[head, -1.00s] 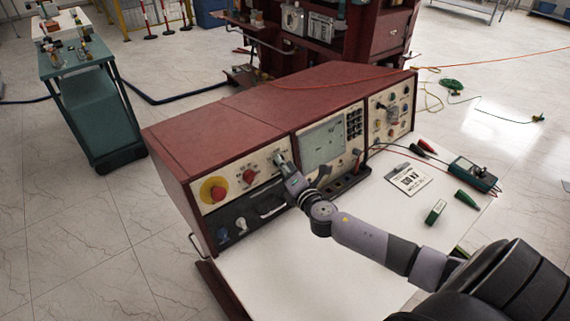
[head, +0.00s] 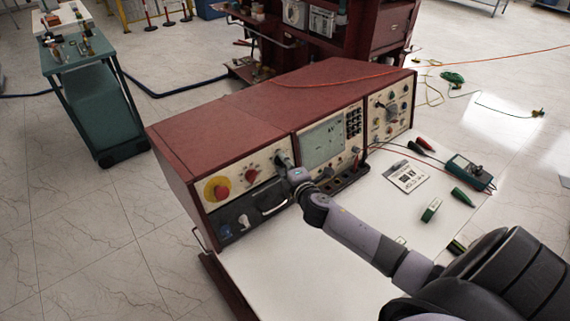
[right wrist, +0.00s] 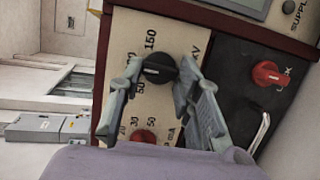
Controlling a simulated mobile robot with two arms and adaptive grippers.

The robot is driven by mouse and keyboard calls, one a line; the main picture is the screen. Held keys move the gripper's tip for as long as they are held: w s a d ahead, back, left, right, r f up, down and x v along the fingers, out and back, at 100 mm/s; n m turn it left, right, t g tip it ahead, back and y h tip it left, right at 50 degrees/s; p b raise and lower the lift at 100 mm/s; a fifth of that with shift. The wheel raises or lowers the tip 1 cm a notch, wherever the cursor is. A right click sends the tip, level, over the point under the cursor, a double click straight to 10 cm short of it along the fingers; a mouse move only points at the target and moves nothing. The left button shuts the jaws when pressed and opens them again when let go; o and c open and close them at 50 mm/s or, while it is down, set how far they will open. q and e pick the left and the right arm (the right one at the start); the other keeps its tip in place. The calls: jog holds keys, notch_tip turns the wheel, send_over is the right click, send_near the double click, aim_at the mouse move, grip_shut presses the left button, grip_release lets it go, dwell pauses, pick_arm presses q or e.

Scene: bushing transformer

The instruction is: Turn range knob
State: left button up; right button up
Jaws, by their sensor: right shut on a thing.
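The black range knob (right wrist: 160,68) sits on the cream panel with a kV scale reading 50, 100 and 150 around it. My right gripper (right wrist: 157,82) is shut on this knob, one finger on each side. In the head view my right gripper (head: 283,162) reaches the front of the red console (head: 235,115), and the knob is hidden behind its fingers. The knob's white pointer line shows in the right wrist view. My left gripper is not in view.
A red knob (right wrist: 145,136) lies close below the fingers, and another red knob (right wrist: 268,73) is on the dark panel. A red-and-yellow stop button (head: 216,189) is at the console's left. A multimeter (head: 471,172) and probes lie on the white tabletop (head: 285,255).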

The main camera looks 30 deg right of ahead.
jog(key=o, duration=1.1)
jog(key=shift+o, duration=0.2)
jog(key=v, duration=1.2)
